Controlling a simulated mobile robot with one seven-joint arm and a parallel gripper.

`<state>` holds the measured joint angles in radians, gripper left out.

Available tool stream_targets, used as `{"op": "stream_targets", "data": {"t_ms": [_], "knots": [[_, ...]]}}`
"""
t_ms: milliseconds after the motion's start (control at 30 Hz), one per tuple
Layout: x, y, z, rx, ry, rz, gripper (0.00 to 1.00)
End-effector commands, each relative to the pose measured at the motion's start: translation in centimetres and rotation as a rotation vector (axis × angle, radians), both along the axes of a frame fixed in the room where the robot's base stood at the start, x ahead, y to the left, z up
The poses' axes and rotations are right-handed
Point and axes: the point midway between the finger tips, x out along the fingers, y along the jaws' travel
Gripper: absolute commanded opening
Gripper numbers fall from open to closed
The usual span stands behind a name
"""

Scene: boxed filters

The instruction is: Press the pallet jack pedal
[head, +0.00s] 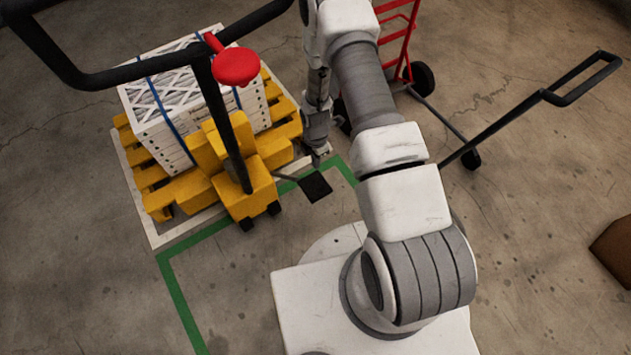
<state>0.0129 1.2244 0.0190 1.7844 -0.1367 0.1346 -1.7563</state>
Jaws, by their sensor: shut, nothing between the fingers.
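The yellow pallet jack (247,192) stands left of centre in the head view, its black handle rising toward the top left. A red knob (237,68) shows near the handle. The black square pedal (316,187) sticks out to the right of the jack on a thin bar. My gripper (317,164) points down just above the pedal in the picture, its fingers shut and empty. I cannot tell from this view whether the fingertips touch the pedal; a small gap seems to show.
White boxed filters (162,140) with blue straps sit on a yellow pallet (160,203) behind the jack. A red hand truck (402,40) stands at the top, and a black-handled cart (500,125) to the right. A brown box (614,250) is at the right edge. Green tape (180,300) marks the floor.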

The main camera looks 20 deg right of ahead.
Motion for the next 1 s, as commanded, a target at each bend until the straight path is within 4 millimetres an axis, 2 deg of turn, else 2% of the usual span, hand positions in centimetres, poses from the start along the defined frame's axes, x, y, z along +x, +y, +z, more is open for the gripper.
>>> {"op": "stream_targets", "data": {"t_ms": [267,367,800,1000], "knots": [[0.0,0.0,-0.9,0.0,0.0,0.001,0.0],[0.0,0.0,-2.4,0.0,0.001,0.0,0.0],[0.0,0.0,-11.4,0.0,0.0,0.0,0.0],[0.0,0.0,-13.6,0.0,0.0,0.0,0.0]]}}
